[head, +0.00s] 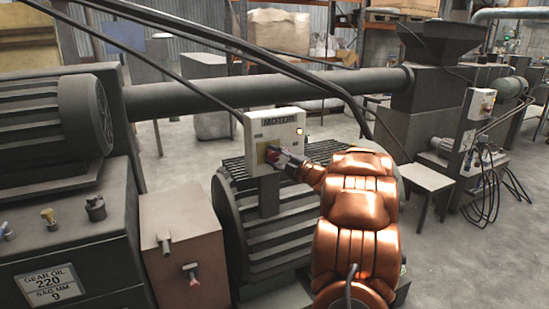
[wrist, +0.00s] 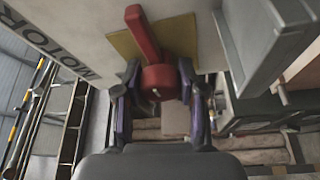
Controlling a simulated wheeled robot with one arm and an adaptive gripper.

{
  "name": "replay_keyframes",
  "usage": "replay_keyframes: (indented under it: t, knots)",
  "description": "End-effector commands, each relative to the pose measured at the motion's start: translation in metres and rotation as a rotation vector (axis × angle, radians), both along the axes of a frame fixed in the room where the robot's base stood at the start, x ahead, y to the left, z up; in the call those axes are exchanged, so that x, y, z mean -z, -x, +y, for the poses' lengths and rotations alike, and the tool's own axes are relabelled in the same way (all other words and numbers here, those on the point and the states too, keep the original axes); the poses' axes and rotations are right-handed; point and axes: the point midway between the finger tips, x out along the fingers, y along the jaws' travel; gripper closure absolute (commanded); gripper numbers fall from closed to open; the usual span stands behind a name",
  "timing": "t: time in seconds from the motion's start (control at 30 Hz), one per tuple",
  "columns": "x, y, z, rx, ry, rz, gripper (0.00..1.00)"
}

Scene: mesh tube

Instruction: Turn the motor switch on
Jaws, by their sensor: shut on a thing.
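The motor switch is a red rotary knob with a lever handle (wrist: 143,35) on a yellow plate (wrist: 180,37). It is mounted on the white box labelled MOTOR (head: 291,134), which stands above the ribbed motor. In the wrist view the lever points up and slightly left, away from my gripper. My gripper (wrist: 158,80) is shut on the round base of the red knob, one finger on each side. In the head view my gripper (head: 275,155) is at the front of the box and mostly covers the switch.
The ribbed dark motor (head: 262,235) lies below the box. Black cables (head: 262,58) run overhead close to my arm. A thick grey pipe (head: 270,92) passes behind. A brown box with small valves (head: 180,245) stands to the left.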

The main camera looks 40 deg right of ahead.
Motion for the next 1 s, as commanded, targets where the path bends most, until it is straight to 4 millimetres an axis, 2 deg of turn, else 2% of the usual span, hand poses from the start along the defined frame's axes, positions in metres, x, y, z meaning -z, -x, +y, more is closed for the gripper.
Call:
replay_keyframes:
  t: [0.27,0.3,0.5,0.87,1.0]
  knots:
    - [0.001,0.0,0.0,0.001,-0.002,0.0,0.95]
    - [0.001,0.0,0.0,0.001,-0.002,0.0,0.57]
    - [0.0,0.0,0.0,0.001,-0.001,0.0,0.36]
    - [0.0,0.001,0.0,0.0,0.0,0.0,0.34]
    - [0.001,0.012,-0.002,0.001,0.001,-0.001,0.34]
